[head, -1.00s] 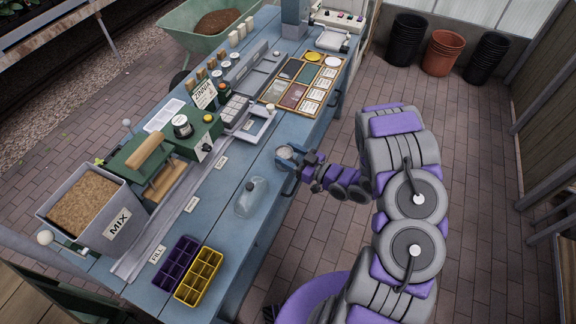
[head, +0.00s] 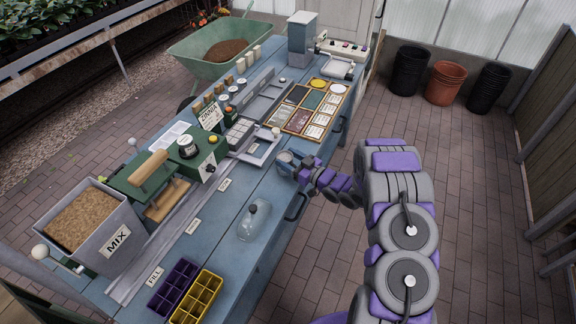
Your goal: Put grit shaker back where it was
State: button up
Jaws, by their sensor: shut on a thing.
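My gripper (head: 288,166) is at the right edge of the blue bench (head: 232,190). It is shut on a small round container with a pale top, which I take to be the grit shaker (head: 285,156). The shaker looks upright and sits at or just over the bench top; I cannot tell whether it touches. The fingers hide part of its side. The clear bottle (head: 253,221) stands nearer on the bench, to the lower left of my gripper.
A seed machine with a MIX bin (head: 119,239) fills the left side. Purple (head: 172,286) and yellow trays (head: 197,297) lie at the near end. A wooden rack of coloured squares (head: 309,108) lies beyond my gripper.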

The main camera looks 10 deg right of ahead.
jog(key=shift+w+a, duration=0.1)
jog(key=shift+w, duration=0.3)
jog(key=shift+w+f, duration=0.2)
jog(key=shift+w, duration=0.05)
notch_tip(320, 180, down, 3)
jog(key=shift+f+b, duration=0.1)
jog(key=shift+b, duration=0.65)
jog(key=o, duration=1.2)
